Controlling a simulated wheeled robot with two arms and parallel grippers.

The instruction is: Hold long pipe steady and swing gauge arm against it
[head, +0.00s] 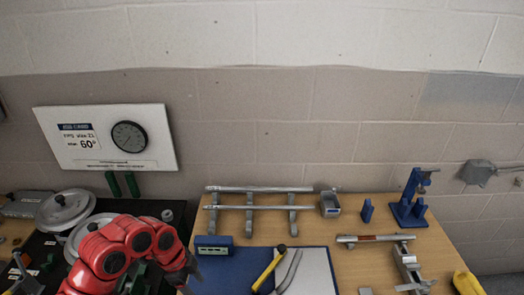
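Two long silver pipes lie on a grey rack (249,225) at the back of the wooden table, the rear pipe (262,189) and the front pipe (245,207). A shorter silver pipe with a reddish band (375,238) lies at the right, near a grey metal fixture (409,266). A blue stand with an arm on top (412,202) stands at the back right; I cannot tell which piece is the gauge arm. My red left arm is at the lower left. Its gripper fingers are not clearly seen, so their state is unclear. My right gripper is out of view.
A blue mat (232,270) holds a yellow-handled tool (268,270) and a white sheet. A small blue meter box (213,245), a grey bin (330,204) and a blue block (367,210) stand nearby. Round lidded pots (66,208) are on the dark left table.

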